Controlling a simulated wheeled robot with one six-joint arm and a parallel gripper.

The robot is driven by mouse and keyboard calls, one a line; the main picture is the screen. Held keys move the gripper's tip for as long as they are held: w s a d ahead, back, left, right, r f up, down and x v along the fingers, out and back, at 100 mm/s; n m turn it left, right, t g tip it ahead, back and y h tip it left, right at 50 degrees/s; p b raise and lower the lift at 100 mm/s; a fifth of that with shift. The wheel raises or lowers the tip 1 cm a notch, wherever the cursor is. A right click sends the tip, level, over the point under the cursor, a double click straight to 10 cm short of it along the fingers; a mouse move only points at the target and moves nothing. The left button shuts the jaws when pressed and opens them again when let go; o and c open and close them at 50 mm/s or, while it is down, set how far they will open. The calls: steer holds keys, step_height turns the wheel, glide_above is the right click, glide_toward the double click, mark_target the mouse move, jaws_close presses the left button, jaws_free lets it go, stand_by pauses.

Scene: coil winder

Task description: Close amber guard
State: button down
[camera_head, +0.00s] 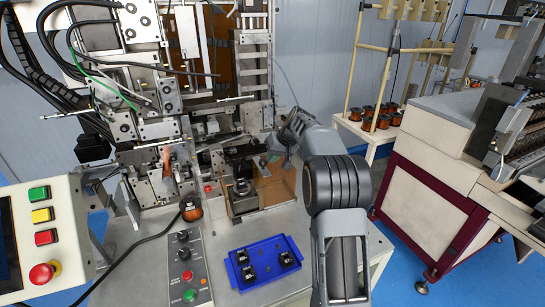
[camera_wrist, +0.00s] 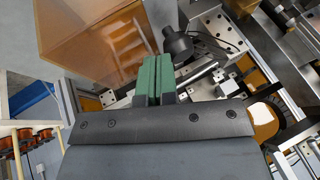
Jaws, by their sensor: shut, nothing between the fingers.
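The amber guard (camera_wrist: 95,35) is a see-through orange box-like cover at the upper left of the wrist view. In the head view the amber guard (camera_head: 272,186) stands on the machine table, left of my arm. My gripper (camera_wrist: 154,78) has green fingertips pressed together, with nothing between them. They are just right of the guard's edge in the picture; I cannot tell whether they touch it. In the head view my gripper is small and partly hidden by my wrist, close to the guard.
A dark cylindrical part (camera_wrist: 178,44) is just beyond the fingertips. A blue tray (camera_head: 262,262) with several dark parts lies at the table's front. A control box (camera_head: 186,268) with knobs stands left of it. Copper spools (camera_head: 384,116) sit on a rack at right.

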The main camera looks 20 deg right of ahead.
steer(key=a+b, duration=0.2)
steer(key=a, duration=1.1)
steer(key=shift+a, duration=0.3)
steer(key=shift+r, duration=0.1)
steer(key=s+d+r+b, duration=0.1)
steer(key=s+d+r, duration=0.3)
steer(key=d+r, duration=0.5)
steer(key=s+f+m+h, duration=0.2)
steer(key=s+f, duration=0.4)
steer(key=f, duration=0.1)
steer(key=s+a+f+n+h, duration=0.1)
steer(key=s+a+f, duration=0.2)
steer(key=s, duration=0.8)
steer(key=s+a+f+n+h, duration=0.1)
steer(key=s+a+f, duration=0.2)
steer(key=s, duration=0.9)
steer(key=shift+n, duration=0.3)
